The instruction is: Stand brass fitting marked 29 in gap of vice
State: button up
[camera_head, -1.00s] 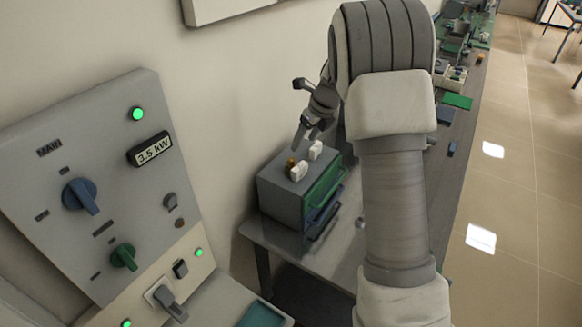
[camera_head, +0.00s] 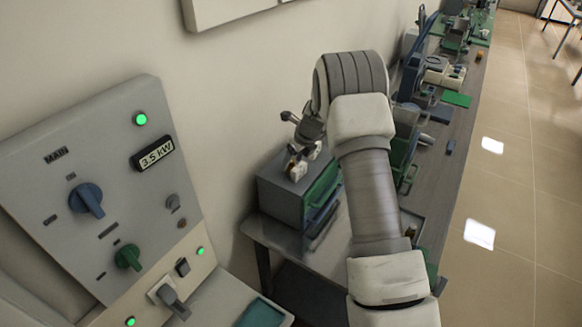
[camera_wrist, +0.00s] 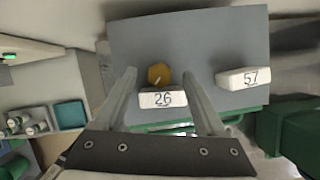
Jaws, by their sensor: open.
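A round brass fitting (camera_wrist: 158,74) stands on the grey top of a small drawer cabinet, right behind a white block marked 26 (camera_wrist: 163,99) in the wrist view. No mark 29 is readable in any view. My gripper (camera_wrist: 159,76) is open, with one finger on each side of the fitting in that picture; I cannot tell how far above it the fingertips are. In the head view my gripper (camera_head: 297,158) is just over the cabinet top and largely hides the fitting. I cannot make out the vice for certain.
A second white block, marked 57 (camera_wrist: 243,78), sits on the cabinet to the right, with no fitting seen beside it. The grey cabinet (camera_head: 279,201) has green and blue drawer fronts. A control panel (camera_head: 95,190) stands at left; a cluttered bench runs back along the wall.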

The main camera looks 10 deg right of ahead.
jog(key=shift+f, duration=0.2)
grip_shut()
dwell(0.3)
jog(key=shift+w+r, duration=0.1)
jog(key=shift+r, duration=0.05)
jog(key=shift+a+r, duration=0.1)
jog(key=shift+r, duration=0.5)
notch_tip(320, 180, up, 3)
jog(key=shift+f+b, duration=0.15)
jog(key=shift+b, duration=0.4)
jog(key=s+d+r+b, duration=0.2)
jog(key=s+d+r, duration=0.4)
jog(key=d, duration=0.4)
jog(key=shift+s+r, duration=0.3)
jog(key=shift+r, duration=0.15)
